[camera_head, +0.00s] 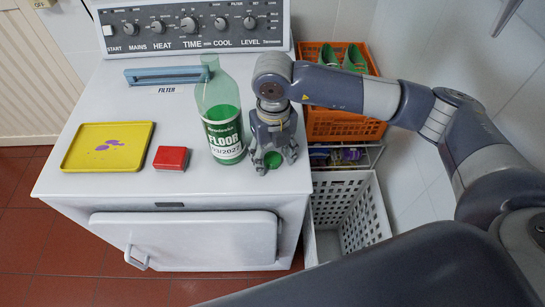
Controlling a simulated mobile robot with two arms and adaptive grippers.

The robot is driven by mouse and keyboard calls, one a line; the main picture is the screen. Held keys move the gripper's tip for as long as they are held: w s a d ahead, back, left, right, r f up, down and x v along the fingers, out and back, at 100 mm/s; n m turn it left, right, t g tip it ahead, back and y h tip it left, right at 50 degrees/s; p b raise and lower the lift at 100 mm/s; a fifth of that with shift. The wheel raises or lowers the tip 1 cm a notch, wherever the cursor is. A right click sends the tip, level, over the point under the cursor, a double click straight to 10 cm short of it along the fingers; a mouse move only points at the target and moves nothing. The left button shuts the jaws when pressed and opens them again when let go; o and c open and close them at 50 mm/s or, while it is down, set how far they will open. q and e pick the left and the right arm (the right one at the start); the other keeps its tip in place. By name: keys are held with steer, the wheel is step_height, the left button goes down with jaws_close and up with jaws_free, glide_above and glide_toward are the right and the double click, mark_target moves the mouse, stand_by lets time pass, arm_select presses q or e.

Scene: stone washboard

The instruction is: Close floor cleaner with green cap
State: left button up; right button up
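The floor cleaner (222,125) is a clear bottle with green liquid and a "FLOOR" label. It stands upright on the white washing machine top, and no cap shows on its narrow neck. The green cap (273,160) is low over the machine top, just right of the bottle. My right gripper (274,163) points down, with its fingers spread around the cap. The fingers look open, with a small gap to the cap on the right side. They hide part of the cap. My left gripper is not in view.
A yellow tray (78,157) with purple marks and a red box (171,158) are left of the bottle. A blue handle (165,75) and control panel are behind. An orange crate (330,126) and a white basket (378,218) stand right of the machine.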

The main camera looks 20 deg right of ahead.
mark_target(273, 158)
steer(key=c, duration=0.5)
step_height(273, 158, up, 9)
steer(key=shift+r+b, duration=0.1)
steer(key=shift+b, duration=1.1)
steer(key=shift+r, duration=0.45)
